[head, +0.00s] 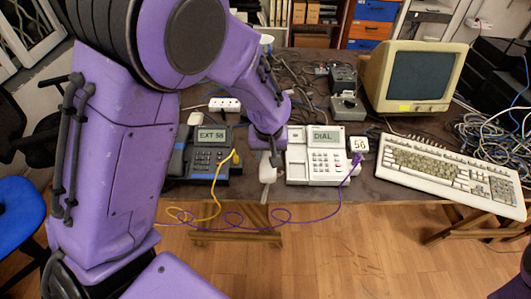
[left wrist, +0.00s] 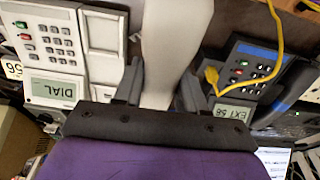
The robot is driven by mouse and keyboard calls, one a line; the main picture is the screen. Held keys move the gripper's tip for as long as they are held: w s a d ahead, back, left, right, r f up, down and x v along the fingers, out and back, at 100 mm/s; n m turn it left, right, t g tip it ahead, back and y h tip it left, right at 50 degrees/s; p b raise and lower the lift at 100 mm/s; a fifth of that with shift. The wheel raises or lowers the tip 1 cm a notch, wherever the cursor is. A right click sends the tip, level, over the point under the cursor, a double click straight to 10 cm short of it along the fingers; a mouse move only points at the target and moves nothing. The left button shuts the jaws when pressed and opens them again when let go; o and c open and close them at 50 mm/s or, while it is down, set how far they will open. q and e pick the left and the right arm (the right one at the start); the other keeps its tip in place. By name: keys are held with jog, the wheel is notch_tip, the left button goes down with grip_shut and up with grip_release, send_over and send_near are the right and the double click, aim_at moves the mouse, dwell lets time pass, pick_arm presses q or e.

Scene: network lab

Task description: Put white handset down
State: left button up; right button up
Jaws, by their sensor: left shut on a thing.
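The white handset (head: 267,168) is in my left gripper (head: 268,140), at the left side of the white desk phone (head: 325,166). The phone's screen reads DIAL. In the left wrist view the white handset (left wrist: 175,40) runs between the two dark fingers of my left gripper (left wrist: 158,88), which is shut on it. The white phone's cradle (left wrist: 103,34) looks empty, and the handset is beside it, not on it. Part of the handset is hidden by the gripper in the head view. My right gripper is not in view.
A dark desk phone (head: 204,160) reading EXT 56 stands left of the handset, with a yellow cable (head: 216,190). A purple cable (head: 310,219) hangs over the table's front edge. A beige keyboard (head: 450,172) and monitor (head: 412,76) stand right. The table is crowded behind.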

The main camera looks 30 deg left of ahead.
pick_arm(q)
jog(key=w+a+f, duration=0.1)
jog(key=f, duration=0.1)
jog(key=w+a+f, duration=0.3)
jog(key=w+f, duration=0.1)
jog(key=shift+a+f, duration=0.2)
jog(key=shift+f, duration=0.05)
jog(key=shift+a+f, duration=0.2)
jog(key=f, duration=0.1)
jog(key=f+p, duration=0.1)
jog(key=f, duration=0.1)
jog(key=shift+a+f, duration=0.15)
jog(key=shift+a, duration=0.25)
jog(key=shift+w+f, duration=0.1)
jog(key=shift+f, duration=0.2)
jog(key=shift+d, duration=0.1)
jog(key=o, duration=1.1)
jog(key=shift+f, duration=0.1)
jog(key=shift+o, duration=0.2)
